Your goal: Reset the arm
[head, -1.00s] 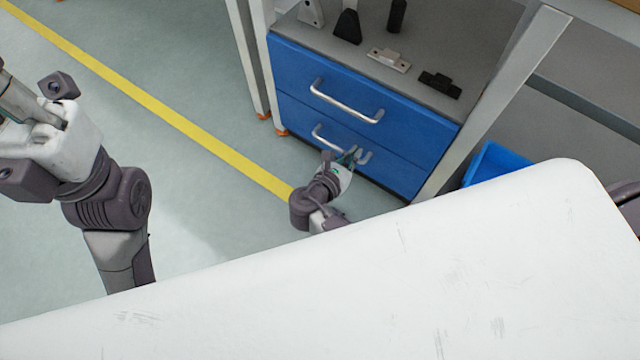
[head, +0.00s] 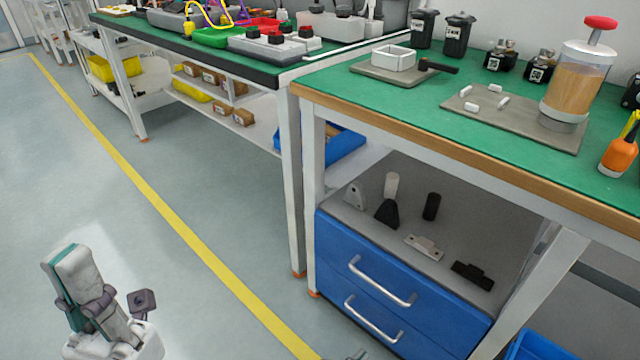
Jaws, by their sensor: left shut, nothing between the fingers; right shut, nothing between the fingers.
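My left gripper (head: 80,275) points upward at the lower left, over open floor. It is pale with a teal stripe, and its fingers are together with nothing visible between them. Only a small grey tip of my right gripper (head: 352,355) shows at the bottom edge, below and left of the lower drawer handle (head: 372,320). It is apart from that handle, and the rest of it is cut off by the frame. Both blue drawers (head: 340,245) under the bench look closed.
The green-topped bench (head: 430,110) on the right carries a dispenser (head: 575,85), a board with white pieces and dark canisters. A shelf (head: 375,225) above the drawers holds several small parts. Another bench stands further back. Floor with a yellow line (head: 165,215) is clear at left.

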